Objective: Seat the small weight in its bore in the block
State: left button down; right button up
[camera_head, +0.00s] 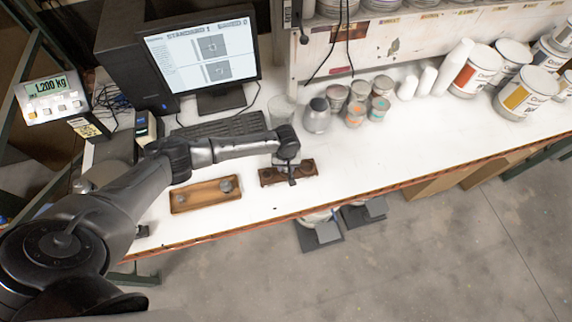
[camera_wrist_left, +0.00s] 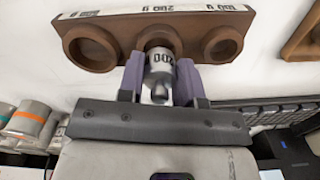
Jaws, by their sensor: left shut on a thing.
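The brown block (camera_head: 270,177) lies on the white bench, right of the tray. In the left wrist view the block (camera_wrist_left: 118,32) shows three round bores, with an upside-down label strip marked in grams along its edge. The large left bore and the right bore are empty. My left gripper (camera_head: 291,180) is over the block, pointing down. In the left wrist view its purple fingers (camera_wrist_left: 159,82) are shut on a small silver weight (camera_wrist_left: 160,65) with dark digits. The weight is in line with the middle bore; how far it is in, I cannot tell. My right gripper is not in view.
A wooden tray (camera_head: 205,207) with round metal pieces stands left of the block. A keyboard (camera_head: 230,127), monitor (camera_head: 203,50) and scale display (camera_head: 52,97) are behind. A clear cup (camera_head: 282,109) and several small tins (camera_head: 336,96) stand behind the block.

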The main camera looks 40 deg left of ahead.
pick_arm(q)
jog(key=shift+p, duration=0.4)
jog(key=shift+f, duration=0.1)
dwell(0.5)
jog(key=shift+f+b, duration=0.7)
jog(key=shift+f, duration=0.3)
jog(key=c, duration=0.7)
grip_release()
jog(key=shift+r, duration=0.1)
notch_tip(320, 180, up, 14)
jog(key=shift+f, duration=0.1)
jog(key=shift+m, duration=0.3)
